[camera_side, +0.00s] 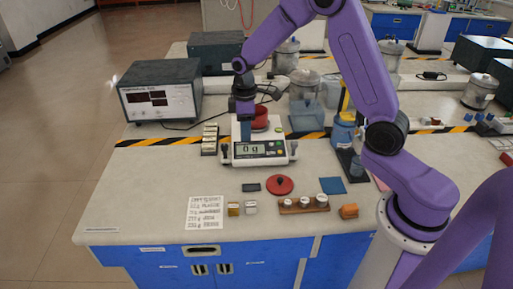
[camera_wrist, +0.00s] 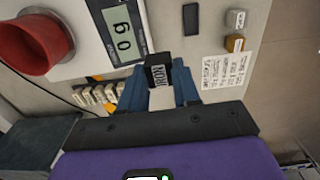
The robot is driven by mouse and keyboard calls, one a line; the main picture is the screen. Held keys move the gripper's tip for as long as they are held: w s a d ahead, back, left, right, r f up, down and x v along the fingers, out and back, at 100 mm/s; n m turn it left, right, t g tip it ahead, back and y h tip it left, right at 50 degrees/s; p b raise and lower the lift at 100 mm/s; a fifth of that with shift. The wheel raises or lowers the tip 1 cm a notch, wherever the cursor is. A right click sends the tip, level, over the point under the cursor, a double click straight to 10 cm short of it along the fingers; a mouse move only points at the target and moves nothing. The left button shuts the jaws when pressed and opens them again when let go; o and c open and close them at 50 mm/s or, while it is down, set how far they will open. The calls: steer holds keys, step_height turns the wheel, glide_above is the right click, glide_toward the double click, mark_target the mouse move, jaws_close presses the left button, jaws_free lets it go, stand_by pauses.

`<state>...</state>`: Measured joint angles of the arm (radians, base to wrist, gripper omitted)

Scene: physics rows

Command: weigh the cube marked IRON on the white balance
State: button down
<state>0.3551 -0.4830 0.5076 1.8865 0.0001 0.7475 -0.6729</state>
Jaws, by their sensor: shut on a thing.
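My gripper (camera_side: 245,117) is shut on the dark cube marked IRON (camera_wrist: 158,76), whose label shows in the wrist view between the two blue fingers. The white balance (camera_side: 278,158) stands on the bench, and its display (camera_side: 251,149) reads 0 g. The display also shows in the wrist view (camera_wrist: 120,30). A red round pan (camera_side: 260,121) sits on the balance; in the wrist view the pan (camera_wrist: 30,42) is to the left of the cube. The cube is beside the pan, not in it. Its exact height above the balance is unclear.
A row of small pale blocks (camera_side: 209,139) stands just left of the balance. In front lie a printed list (camera_side: 205,212), a gold cube (camera_side: 234,209), a silver cube (camera_side: 251,207) and a red disc (camera_side: 280,185). A grey instrument box (camera_side: 160,92) stands at the back left.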

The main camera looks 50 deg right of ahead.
steer(key=w+d, duration=0.5)
steer(key=d, duration=0.3)
steer(key=w+d, duration=0.5)
steer(key=d, duration=0.4)
steer(key=shift+a+f, duration=0.2)
steer(key=shift+f, duration=2.5)
steer(key=shift+f, duration=0.4)
steer(key=c, duration=0.7)
jaws_free()
steer(key=shift+c, duration=1.6)
